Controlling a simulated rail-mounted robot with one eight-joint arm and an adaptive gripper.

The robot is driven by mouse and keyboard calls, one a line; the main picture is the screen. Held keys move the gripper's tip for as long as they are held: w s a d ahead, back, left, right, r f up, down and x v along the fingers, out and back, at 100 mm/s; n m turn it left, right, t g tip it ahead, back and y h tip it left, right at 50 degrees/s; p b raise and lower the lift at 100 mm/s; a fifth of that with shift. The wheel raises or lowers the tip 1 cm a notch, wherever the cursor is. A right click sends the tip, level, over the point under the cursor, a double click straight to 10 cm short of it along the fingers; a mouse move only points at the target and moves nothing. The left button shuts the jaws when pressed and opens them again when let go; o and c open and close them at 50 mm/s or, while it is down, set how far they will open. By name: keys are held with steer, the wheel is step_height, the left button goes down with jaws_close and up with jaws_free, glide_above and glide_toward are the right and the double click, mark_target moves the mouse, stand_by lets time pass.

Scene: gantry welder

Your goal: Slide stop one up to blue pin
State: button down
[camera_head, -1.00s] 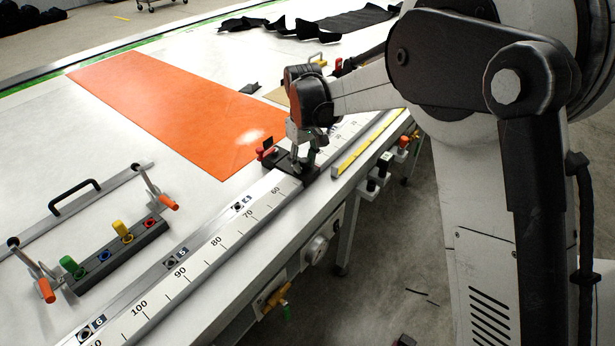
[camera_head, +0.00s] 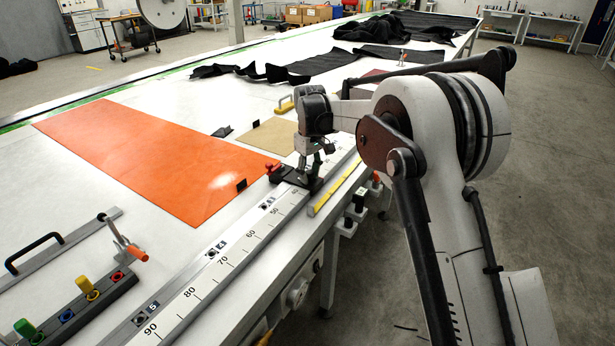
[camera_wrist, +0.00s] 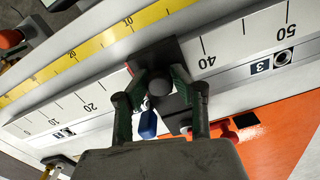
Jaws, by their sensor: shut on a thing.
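The stop is a black block (camera_wrist: 168,58) with a round dark knob and a red part. It sits on the white ruler rail (camera_head: 232,247) between the 20 and 40 marks. In the head view its red part (camera_head: 276,168) points toward the orange sheet. My gripper (camera_wrist: 160,84) is shut on the stop's knob, one finger on each side. The blue pin (camera_wrist: 148,124) shows in the wrist view on the low-number side of the stop, close to it; I cannot tell whether they touch. In the head view I cannot make out this pin.
A yellow ruler strip (camera_head: 336,188) runs beside the rail. An orange sheet (camera_head: 150,155) and a tan sheet (camera_head: 265,137) lie on the table. A holder (camera_head: 75,310) with coloured pins stands at lower left. Dark cloth (camera_head: 270,70) lies farther back. The rail's higher-number end is clear.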

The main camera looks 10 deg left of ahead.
steer(key=c, duration=1.5)
jaws_free()
steer(key=shift+o, duration=0.2)
steer(key=shift+r, duration=0.15)
step_height(320, 180, up, 12)
